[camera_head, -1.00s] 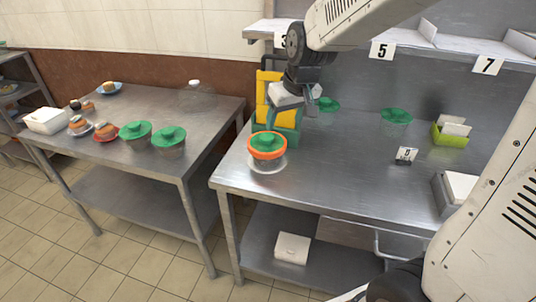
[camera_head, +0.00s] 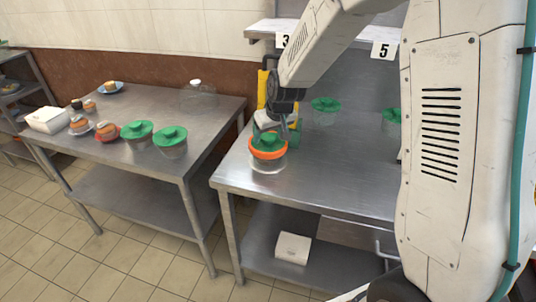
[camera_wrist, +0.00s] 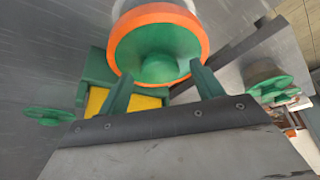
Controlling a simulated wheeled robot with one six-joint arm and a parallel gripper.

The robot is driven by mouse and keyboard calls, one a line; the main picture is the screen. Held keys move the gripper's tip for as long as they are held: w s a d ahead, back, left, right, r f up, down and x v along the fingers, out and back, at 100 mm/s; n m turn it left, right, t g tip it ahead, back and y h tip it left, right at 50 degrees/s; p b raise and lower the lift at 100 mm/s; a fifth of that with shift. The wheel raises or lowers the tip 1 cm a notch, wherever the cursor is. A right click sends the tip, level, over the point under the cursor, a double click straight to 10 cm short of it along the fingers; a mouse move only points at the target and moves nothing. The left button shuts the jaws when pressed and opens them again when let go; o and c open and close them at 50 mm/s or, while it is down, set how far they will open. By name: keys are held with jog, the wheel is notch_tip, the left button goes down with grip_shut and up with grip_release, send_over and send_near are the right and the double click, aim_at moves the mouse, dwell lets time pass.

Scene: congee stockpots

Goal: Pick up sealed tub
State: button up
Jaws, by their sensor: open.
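The tub with an orange band (camera_head: 267,154) and a green lid stands on the steel table near its front left corner. In the wrist view the same orange-rimmed tub (camera_wrist: 158,18) is at the top centre, with its green knob facing my gripper. My gripper (camera_wrist: 165,80) is open, its two green fingers on either side of the knob and seemingly close to it. I cannot tell whether they touch. In the head view my gripper (camera_head: 277,130) is right above the lid and partly hides it.
More green-lidded tubs (camera_head: 325,108) stand behind on the same table. The left table holds green-lidded tubs (camera_head: 171,140), small plated items and a white box (camera_head: 47,120). A yellow and green holder (camera_head: 262,86) is behind my gripper. A white box (camera_head: 292,248) lies on the lower shelf.

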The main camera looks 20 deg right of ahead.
grip_shut()
jog(key=shift+r, duration=0.1)
dwell(0.3)
